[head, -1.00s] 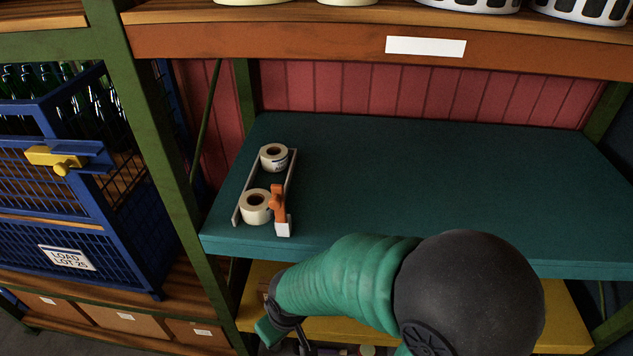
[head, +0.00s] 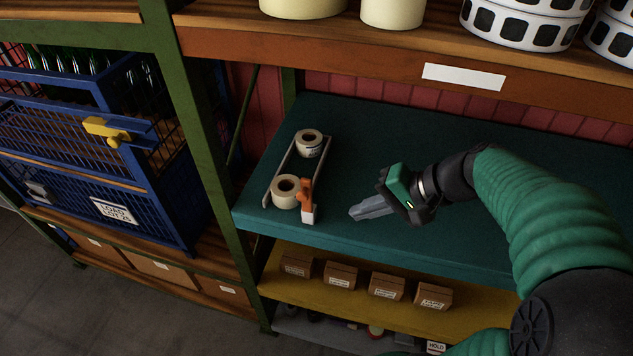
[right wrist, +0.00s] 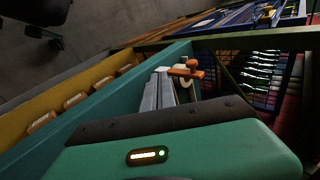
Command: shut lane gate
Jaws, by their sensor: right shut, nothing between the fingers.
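The lane (head: 271,181) is a narrow pair of rails on the teal shelf, with a pale roll (head: 310,144) at its back and another roll (head: 285,192) near its front. The orange gate (head: 306,192) stands at the front right corner of the lane, above a white block. It seems to lie along the right rail rather than across the front. The gate also shows in the right wrist view (right wrist: 186,71), just beyond the fingertips. My right gripper (head: 354,213) is shut and empty, above the shelf to the right of the gate and apart from it. My left gripper is out of view.
The teal shelf (head: 480,245) is otherwise clear. An upper shelf (head: 380,55) with large rolls overhangs it. A green post (head: 205,140) stands left of the lane, with a blue cage (head: 150,210) of bottles beyond. Small cartons (head: 340,275) sit on the yellow shelf below.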

